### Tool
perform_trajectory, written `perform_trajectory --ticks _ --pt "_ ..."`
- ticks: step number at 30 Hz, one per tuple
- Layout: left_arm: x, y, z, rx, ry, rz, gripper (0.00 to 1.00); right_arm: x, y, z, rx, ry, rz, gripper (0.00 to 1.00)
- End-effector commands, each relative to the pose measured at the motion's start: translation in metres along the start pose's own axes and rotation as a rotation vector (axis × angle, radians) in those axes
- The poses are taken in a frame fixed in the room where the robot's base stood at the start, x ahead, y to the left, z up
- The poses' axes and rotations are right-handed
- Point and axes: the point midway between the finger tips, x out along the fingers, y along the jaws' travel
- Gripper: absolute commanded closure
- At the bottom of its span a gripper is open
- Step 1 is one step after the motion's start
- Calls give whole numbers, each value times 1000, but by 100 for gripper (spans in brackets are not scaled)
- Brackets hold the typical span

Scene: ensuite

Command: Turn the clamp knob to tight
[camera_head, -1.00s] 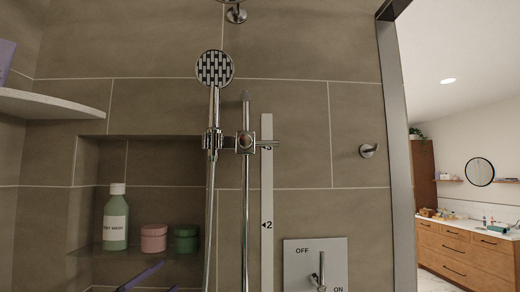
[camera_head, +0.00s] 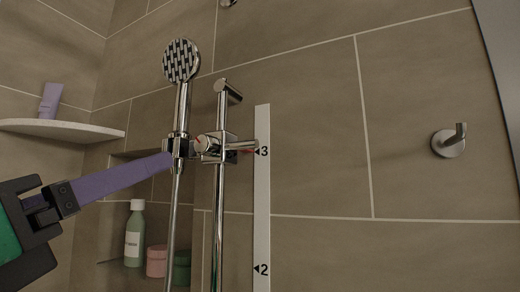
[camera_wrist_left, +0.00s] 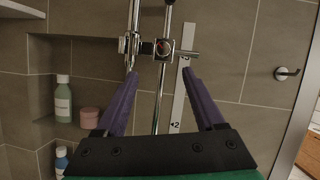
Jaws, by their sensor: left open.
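The chrome clamp knob (camera_head: 208,145) sits on the slider clamp of the vertical shower rail (camera_head: 219,225), with a small red mark near it. In the left wrist view the clamp knob (camera_wrist_left: 163,47) is ahead, beyond the fingertips and roughly centred between them. My left gripper (camera_head: 163,166) has purple fingers and comes in from the left, its tip in front of the hand shower holder. In the left wrist view my left gripper (camera_wrist_left: 160,74) is open and empty, its fingers apart. A chrome lever points right from the clamp, near the 3 mark. My right gripper is not in view.
The hand shower (camera_head: 181,62) hangs left of the rail, its hose running down. A white numbered scale strip (camera_head: 262,200) is right of the rail. A wall hook (camera_head: 449,141) is farther right. A corner shelf (camera_head: 60,128) and a niche with a bottle (camera_head: 134,235) and jars are left.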

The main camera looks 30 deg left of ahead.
Motion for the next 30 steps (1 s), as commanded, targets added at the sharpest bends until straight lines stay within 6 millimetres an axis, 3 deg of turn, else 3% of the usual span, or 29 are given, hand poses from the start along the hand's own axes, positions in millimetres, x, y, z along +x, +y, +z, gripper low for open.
perform_trajectory --ticks 6,12,16,23,28,29,30 --pt "62 -1 4 0 7 0 29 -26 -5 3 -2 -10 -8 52" --pt "105 -2 4 -1 5 -3 29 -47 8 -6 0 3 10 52" --pt "116 -1 1 0 4 -4 29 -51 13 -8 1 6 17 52" --pt "116 -1 -1 0 3 -5 29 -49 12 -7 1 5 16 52" --pt "116 -1 -1 0 3 -5 90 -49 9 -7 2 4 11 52" --pt "116 -1 -1 0 3 -5 100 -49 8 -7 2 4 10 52" --pt "116 -1 -1 0 3 -5 100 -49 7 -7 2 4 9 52"
